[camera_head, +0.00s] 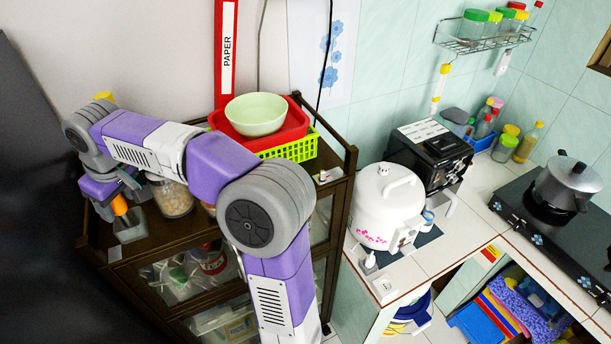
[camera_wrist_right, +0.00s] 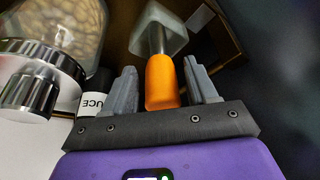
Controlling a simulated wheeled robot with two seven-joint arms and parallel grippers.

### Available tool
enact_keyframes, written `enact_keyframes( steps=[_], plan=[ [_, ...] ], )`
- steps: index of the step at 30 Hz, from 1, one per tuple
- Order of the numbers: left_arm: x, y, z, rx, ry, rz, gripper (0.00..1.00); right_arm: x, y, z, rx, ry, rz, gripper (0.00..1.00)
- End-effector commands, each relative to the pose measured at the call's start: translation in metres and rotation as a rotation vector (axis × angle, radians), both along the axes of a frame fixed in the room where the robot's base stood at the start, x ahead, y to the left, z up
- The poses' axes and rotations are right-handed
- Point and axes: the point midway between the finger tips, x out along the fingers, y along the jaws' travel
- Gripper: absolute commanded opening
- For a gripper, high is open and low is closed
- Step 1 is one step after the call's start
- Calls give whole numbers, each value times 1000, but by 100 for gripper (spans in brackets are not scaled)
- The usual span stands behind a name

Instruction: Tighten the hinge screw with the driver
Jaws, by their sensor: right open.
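The driver has an orange handle (camera_head: 120,205) and stands at the left end of the dark wooden shelf unit. In the right wrist view its orange handle (camera_wrist_right: 162,82) lies between the two grey fingers, with a gap on each side. Its shaft runs into a translucent grey holder (camera_wrist_right: 172,30), also visible in the head view (camera_head: 131,231). My right gripper (camera_head: 122,186) is open around the handle, not visibly gripping it. My left gripper is out of view. I cannot make out the hinge screw; my right arm covers part of the shelf.
A glass jar (camera_head: 172,197) stands beside the holder, close to my right gripper. A green bowl (camera_head: 256,114) sits in a red tray on a green basket. The shelf's dark posts and rails (camera_head: 344,205) edge the space. A white rice cooker (camera_head: 386,208) stands right.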

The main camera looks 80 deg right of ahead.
Motion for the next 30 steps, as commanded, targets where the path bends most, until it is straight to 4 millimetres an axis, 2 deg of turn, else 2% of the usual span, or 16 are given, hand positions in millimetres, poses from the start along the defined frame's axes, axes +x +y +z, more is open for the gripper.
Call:
enact_keyframes(
  steps=[2,12,13,20,30],
  plan=[
    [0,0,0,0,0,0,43,0,0,0,0,0,0,54],
    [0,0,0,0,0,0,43,0,0,0,0,0,0,2],
    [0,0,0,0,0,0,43,0,0,1,0,-1,0,0],
    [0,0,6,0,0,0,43,0,0,7,0,-1,0,0],
    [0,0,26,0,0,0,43,0,0,28,0,-2,0,0]
  ],
)
